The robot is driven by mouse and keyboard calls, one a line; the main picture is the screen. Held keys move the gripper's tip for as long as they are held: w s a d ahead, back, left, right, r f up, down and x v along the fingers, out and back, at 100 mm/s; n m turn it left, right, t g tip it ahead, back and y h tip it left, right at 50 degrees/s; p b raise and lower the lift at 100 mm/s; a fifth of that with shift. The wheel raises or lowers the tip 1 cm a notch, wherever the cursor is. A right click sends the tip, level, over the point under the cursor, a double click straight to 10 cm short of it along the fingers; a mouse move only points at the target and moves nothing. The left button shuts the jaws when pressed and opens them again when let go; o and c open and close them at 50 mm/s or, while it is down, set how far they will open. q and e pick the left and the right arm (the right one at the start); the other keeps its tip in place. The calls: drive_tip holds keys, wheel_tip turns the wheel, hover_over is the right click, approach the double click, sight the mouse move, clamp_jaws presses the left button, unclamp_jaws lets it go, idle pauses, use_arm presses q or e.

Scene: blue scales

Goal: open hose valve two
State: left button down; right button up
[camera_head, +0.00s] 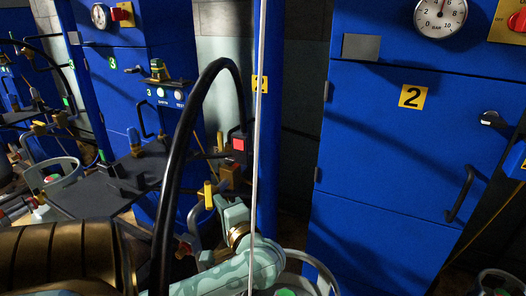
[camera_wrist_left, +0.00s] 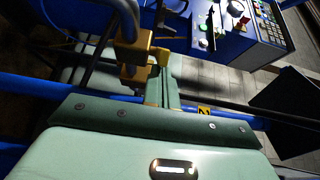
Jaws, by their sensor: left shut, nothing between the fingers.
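A yellow valve lever (camera_head: 208,195) stands upright near the middle of the head view, beside grey pipework and a black hose. In the left wrist view, a brass-coloured valve body (camera_wrist_left: 134,72) with a yellow lever (camera_wrist_left: 163,57) is just left of my fingers. My left gripper (camera_head: 224,206), pale green, reaches in from below and is close to the right side of the lever. It is shut and empty; it also shows in the left wrist view (camera_wrist_left: 168,72). Whether it touches the lever I cannot tell. My right gripper does not show.
A black hose (camera_head: 178,150) arcs in front of the valve. A blue post with a yellow 2 plate (camera_head: 260,84) rises behind my arm. A blue cabinet (camera_head: 400,170) marked 2 stands at right, with a gauge (camera_head: 440,15) and red switch. A dark table (camera_head: 95,190) is at left.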

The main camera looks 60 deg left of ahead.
use_arm(q)
drive_tip(key=s, duration=0.1)
drive_tip(key=s+a, duration=0.1)
drive_tip(key=s, duration=0.3)
drive_tip(key=shift+a+f, duration=0.1)
drive_tip(key=shift+a, duration=0.2)
drive_tip(key=shift+s+a, duration=0.15)
drive_tip(key=shift+s, duration=0.05)
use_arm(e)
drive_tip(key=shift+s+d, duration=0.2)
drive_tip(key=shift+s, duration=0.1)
use_arm(q)
drive_tip(key=shift+s+a, duration=0.1)
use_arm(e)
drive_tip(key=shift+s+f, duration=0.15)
use_arm(q)
drive_tip(key=shift+f, duration=0.1)
